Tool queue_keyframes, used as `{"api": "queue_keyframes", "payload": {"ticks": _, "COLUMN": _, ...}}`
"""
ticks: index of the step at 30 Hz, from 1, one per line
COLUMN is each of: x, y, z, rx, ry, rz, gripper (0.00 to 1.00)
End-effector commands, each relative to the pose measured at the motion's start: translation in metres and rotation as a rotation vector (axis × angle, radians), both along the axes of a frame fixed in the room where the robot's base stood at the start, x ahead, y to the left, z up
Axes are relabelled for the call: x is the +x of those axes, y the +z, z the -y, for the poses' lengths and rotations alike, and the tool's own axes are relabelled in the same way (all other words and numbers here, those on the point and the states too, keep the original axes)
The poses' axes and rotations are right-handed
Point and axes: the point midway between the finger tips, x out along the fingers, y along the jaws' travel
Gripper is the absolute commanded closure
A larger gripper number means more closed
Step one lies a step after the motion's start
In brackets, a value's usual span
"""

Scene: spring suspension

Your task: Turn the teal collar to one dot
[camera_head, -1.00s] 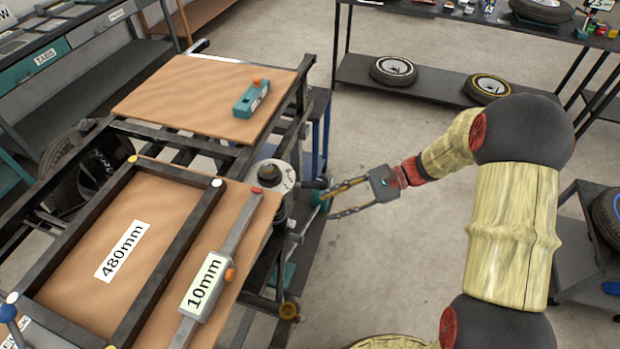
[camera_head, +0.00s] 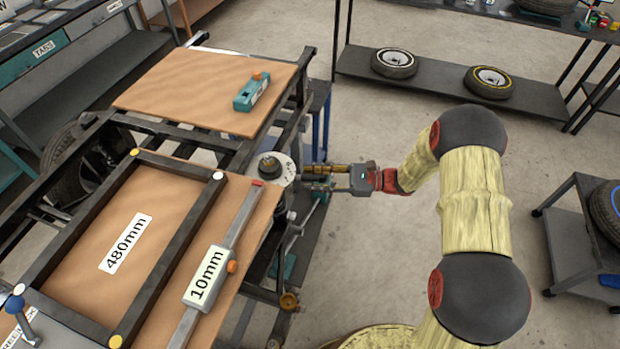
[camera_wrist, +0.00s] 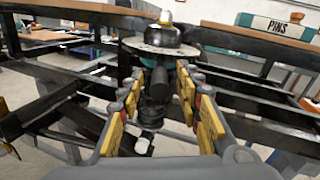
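A dark upright strut (camera_wrist: 156,88) stands at the frame's right side, topped by a grey round plate (camera_head: 287,168) with a dark knob (camera_head: 269,167). The plate also shows in the wrist view (camera_wrist: 150,48). My gripper (camera_head: 306,178) reaches the strut from the right, just below the plate's level. In the wrist view my gripper (camera_wrist: 158,84) has its yellow-padded fingers apart, one on each side of the strut. Whether they touch it I cannot tell.
A wooden board with a 10mm gauge (camera_head: 210,275) and a dark 480mm frame (camera_head: 150,295) lies left of the strut. A teal tool (camera_head: 252,92) rests on the far board (camera_head: 190,90). Dark frame bars surround the strut.

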Motion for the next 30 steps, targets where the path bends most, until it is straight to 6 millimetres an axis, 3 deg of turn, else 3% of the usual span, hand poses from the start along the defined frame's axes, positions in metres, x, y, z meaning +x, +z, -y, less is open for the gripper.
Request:
{"api": "queue_keyframes", "payload": {"ticks": 12, "x": 0.0007, "y": 0.0002, "z": -0.0092, "rx": -0.001, "ry": 0.000, "rz": 0.001, "gripper": 0.66}}
{"api": "queue_keyframes", "payload": {"ticks": 30, "x": 0.0007, "y": 0.0002, "z": -0.0090, "rx": -0.001, "ry": 0.000, "rz": 0.001, "gripper": 1.00}}
